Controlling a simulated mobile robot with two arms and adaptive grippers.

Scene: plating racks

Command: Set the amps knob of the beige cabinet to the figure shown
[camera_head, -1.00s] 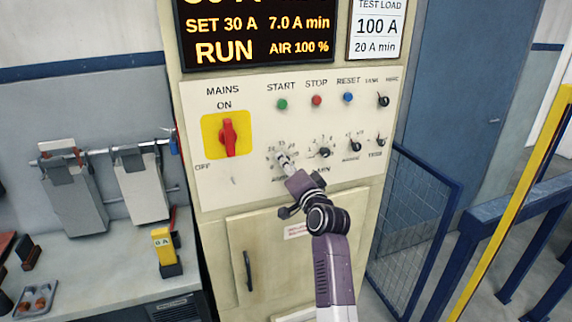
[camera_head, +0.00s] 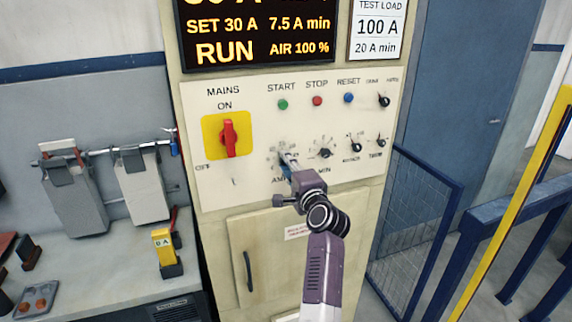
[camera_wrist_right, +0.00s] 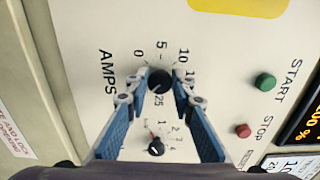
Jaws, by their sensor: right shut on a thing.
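The beige cabinet (camera_head: 215,225) stands ahead with its pale control panel. The black amps knob (camera_wrist_right: 160,80) sits in a ring of figures from 0 upward, beside the word AMPS. My right gripper (camera_head: 287,157) is at this knob; in the wrist view its two blue-sided fingers (camera_wrist_right: 158,88) close on it from both sides. The knob's pointer and part of the scale are too hidden to read. The display (camera_head: 258,38) reads SET 30 A, 7.5 A min, RUN, AIR 100 %. The test load card (camera_head: 377,30) reads 100 A, 20 A min. My left gripper is not in view.
The minutes knob (camera_head: 324,153) is close to the right of the gripper. The red mains switch (camera_head: 229,138) is up and left. Green, red and blue buttons (camera_head: 317,100) run above. A blue mesh guard (camera_head: 412,230) stands at the right.

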